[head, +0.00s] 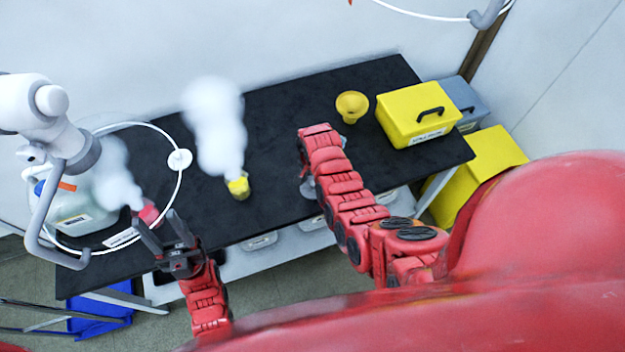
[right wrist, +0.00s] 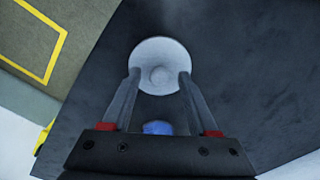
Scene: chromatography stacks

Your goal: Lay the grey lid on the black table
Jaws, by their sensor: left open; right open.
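In the right wrist view, a round pale grey disc with a raised centre, apparently the grey lid (right wrist: 160,52), lies over the black table (right wrist: 225,60). My right gripper (right wrist: 160,73) is open, with its fingertips over the two sides of the disc. I cannot tell whether they touch it. In the head view my right arm hides most of this spot; a grey piece (head: 308,188) shows beside the arm. The black table (head: 275,130) fills the middle there. My left gripper (head: 155,222) is open at the table's left front, near a small red thing (head: 148,211).
A yellow vessel (head: 239,188) gives off white vapour mid-table. A yellow funnel (head: 352,107) and yellow box (head: 418,114) stand at the right. A pale jug (head: 75,220) stands at the left behind a white ring-shaped tube. Table is clear between vessel and funnel.

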